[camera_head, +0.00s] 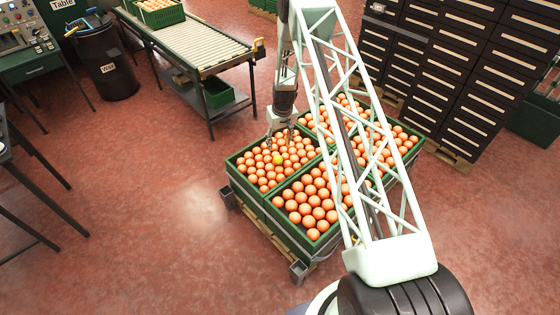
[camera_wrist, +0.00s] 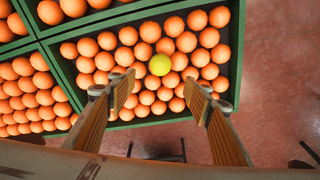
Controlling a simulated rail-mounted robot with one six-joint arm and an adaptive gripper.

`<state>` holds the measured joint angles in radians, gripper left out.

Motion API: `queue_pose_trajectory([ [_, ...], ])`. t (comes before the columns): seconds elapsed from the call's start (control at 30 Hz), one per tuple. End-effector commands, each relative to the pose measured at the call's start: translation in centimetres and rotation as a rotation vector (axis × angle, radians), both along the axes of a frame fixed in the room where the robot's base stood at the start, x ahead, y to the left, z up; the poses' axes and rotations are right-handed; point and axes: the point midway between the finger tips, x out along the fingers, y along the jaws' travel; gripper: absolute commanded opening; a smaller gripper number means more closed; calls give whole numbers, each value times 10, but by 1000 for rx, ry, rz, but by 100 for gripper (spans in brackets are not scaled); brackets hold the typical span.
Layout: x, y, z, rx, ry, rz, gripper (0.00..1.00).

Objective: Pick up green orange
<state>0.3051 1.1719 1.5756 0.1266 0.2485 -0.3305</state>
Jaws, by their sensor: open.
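The green orange (camera_wrist: 159,64) is yellow-green and lies among orange ones in a green crate (camera_wrist: 235,72). In the head view the green orange (camera_head: 278,160) shows in the left crate (camera_head: 232,172), just below my gripper (camera_head: 281,136). In the wrist view my gripper (camera_wrist: 160,100) is open, its two fingers wide apart with nothing between them. The green orange appears ahead of the fingertips, between their lines, and apart from them. The exact height of the gripper above the fruit is hard to tell.
More crates of oranges (camera_head: 300,238) adjoin on the same pallet cart. A roller conveyor (camera_head: 190,45) stands behind left, with a trash bin (camera_head: 106,65) beside it. Dark drawer cabinets (camera_head: 455,75) stand at the right. The red floor (camera_head: 140,190) at left is mostly clear.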

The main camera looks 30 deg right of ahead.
Motion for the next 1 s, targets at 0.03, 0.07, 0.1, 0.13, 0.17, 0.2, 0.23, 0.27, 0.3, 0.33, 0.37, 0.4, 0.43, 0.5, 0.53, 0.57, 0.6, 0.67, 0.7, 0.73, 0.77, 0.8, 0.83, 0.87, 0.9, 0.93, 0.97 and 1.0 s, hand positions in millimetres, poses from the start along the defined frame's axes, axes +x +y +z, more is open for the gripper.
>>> queue_pose_trajectory([
  [0.03, 0, 0, 0, 0, 0, 0, 46],
  [0.07, 0, 0, 0, 0, 0, 0, 46],
  [0.1, 0, 0, 0, 0, 0, 0, 46],
  [0.13, 0, 0, 0, 0, 0, 0, 46],
  [0.17, 0, 0, 0, 0, 0, 0, 46],
  [0.2, 0, 0, -1, 0, 1, 0, 46],
  [0.23, 0, 0, -2, 0, 1, 0, 46],
  [0.27, 0, 0, -3, 0, 1, 0, 46],
  [0.3, 0, 0, -5, 0, 1, 0, 46],
  [0.33, 0, 0, -7, 0, 1, 0, 46],
  [0.37, 1, 0, -9, 0, 1, 0, 46],
  [0.4, 1, 0, -12, 0, 2, 0, 46],
  [0.43, 1, 0, -15, 0, 2, 0, 46],
  [0.5, 2, 0, -22, 1, 2, 0, 46],
  [0.53, 2, 0, -25, 1, 2, 0, 46],
  [0.57, 3, 0, -29, 0, 2, 0, 46],
  [0.6, 4, 0, -33, 0, 1, 0, 46],
  [0.67, 5, 0, -40, 0, 2, 0, 46],
  [0.7, 5, 0, -45, 1, 2, 0, 46],
  [0.73, 6, 0, -49, 1, 2, 0, 46],
  [0.77, 6, 0, -52, 1, 2, 0, 46],
  [0.8, 7, 0, -56, 1, 2, 0, 46],
  [0.83, 8, 0, -60, 0, 1, 0, 46],
  [0.87, 9, -1, -63, 0, 1, 0, 46],
  [0.9, 9, -1, -68, 1, 2, 0, 46],
  [0.93, 9, -1, -71, 1, 2, 0, 46],
  [0.97, 10, -1, -74, 1, 2, 0, 46],
  [1.0, 10, -1, -77, 1, 2, 0, 46],
])
